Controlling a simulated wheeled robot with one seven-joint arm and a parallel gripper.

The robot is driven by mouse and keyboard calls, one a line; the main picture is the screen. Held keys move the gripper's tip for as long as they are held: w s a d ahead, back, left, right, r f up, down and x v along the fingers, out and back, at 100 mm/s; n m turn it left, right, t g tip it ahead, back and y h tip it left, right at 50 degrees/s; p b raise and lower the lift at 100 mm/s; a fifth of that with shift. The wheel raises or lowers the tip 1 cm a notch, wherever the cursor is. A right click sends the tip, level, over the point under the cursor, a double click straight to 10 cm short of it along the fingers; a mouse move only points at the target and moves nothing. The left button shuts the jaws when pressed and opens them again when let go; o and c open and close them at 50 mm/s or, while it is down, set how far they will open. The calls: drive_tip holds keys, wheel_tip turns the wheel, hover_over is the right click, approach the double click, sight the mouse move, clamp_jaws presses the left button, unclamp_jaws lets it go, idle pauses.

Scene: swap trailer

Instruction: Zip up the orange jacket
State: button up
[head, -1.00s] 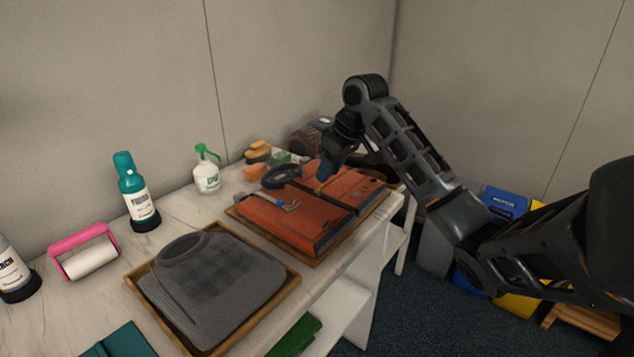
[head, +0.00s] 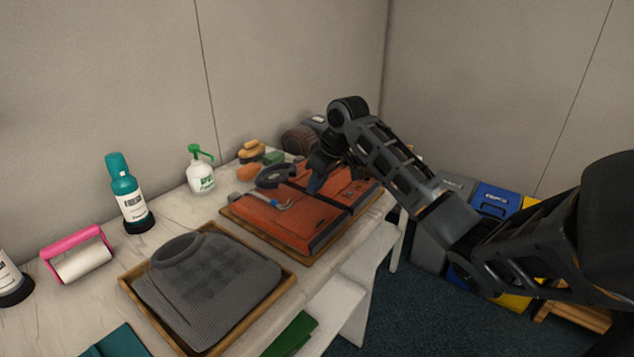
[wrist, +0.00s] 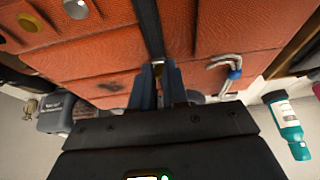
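The orange jacket (head: 258,219) lies folded flat on a wooden tray, with a dark zip strip (head: 318,202) running across it. In the wrist view the orange cloth (wrist: 90,66) fills the upper part, and the dark strip (wrist: 150,28) leads down to my fingers. My gripper (head: 314,189) is low over the jacket, at the strip. In the wrist view its two blue-grey fingertips (wrist: 159,72) are close together at the strip, with a small pale, brassy bit between them, possibly the zip pull. I cannot tell whether they grip it.
A blue-and-metal hook-shaped item (head: 270,200) and a dark ring-shaped item (head: 277,176) lie on or by the jacket. A grey sweater (head: 207,283) lies on another tray in front. Bottles (head: 128,190) and a lint roller (head: 80,255) stand left. Crates (head: 497,198) are on the floor at right.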

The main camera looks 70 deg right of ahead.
clamp_jaws()
drive_tip(key=w, duration=0.3)
drive_tip(key=w+d, duration=0.1)
drive_tip(key=w, duration=0.2)
drive_tip(key=w+d, duration=0.1)
drive_tip(key=w, duration=0.2)
drive_tip(key=shift+w+d, duration=0.2)
